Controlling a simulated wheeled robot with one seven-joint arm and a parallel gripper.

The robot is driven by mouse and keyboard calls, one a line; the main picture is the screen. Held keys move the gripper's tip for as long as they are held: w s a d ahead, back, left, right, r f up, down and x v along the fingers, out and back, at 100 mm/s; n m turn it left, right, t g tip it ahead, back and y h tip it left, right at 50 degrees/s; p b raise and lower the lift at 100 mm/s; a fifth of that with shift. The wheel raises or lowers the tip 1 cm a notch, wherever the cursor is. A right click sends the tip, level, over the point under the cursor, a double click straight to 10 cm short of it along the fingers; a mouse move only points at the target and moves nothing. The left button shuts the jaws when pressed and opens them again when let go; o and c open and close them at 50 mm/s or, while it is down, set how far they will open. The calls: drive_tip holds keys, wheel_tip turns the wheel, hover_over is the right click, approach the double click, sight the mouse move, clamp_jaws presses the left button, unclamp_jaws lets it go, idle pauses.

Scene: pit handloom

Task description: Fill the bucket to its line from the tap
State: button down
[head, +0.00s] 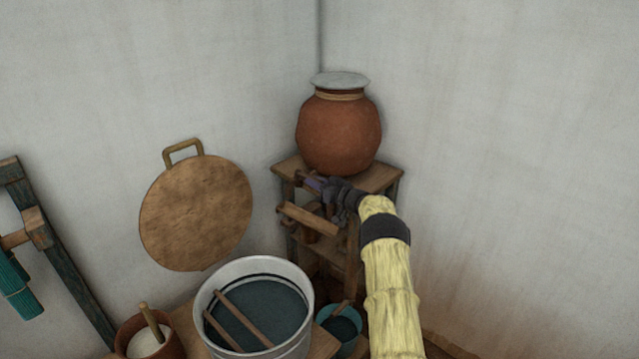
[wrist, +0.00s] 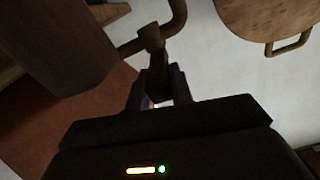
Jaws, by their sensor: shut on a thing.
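My gripper (head: 308,181) reaches the front of the wooden stand, just below the round clay pot (head: 339,132). In the wrist view my gripper (wrist: 158,95) is shut on the short upright lever of what looks like the tap (wrist: 153,42). Its curved spout shows beside the lever. The tap is too small and covered to make out in the head view. A large grey metal bucket (head: 207,325) holds dark liquid below a dark ring on its inner wall. A small teal bucket (head: 343,343), partly hidden, also holds dark liquid. No running water is visible.
The wooden stand (head: 385,177) carries the clay pot in the corner. Two sticks cross the grey bucket. A brown pot (head: 172,346) with white contents stands left of it. A round board (head: 197,215) is against the wall. A dark frame (head: 68,265) is at far left.

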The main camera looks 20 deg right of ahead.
drive_tip(key=c, duration=1.3)
unclamp_jaws()
drive_tip(key=shift+r, duration=0.2)
drive_tip(key=shift+o, duration=0.3)
drive_tip(key=shift+f, duration=0.1)
drive_tip(key=b+v, duration=0.2)
drive_tip(key=v, duration=1.5)
drive_tip(key=shift+s+d, duration=0.15)
drive_tip(key=shift+s, duration=0.15)
drive_tip(key=shift+w, duration=0.15)
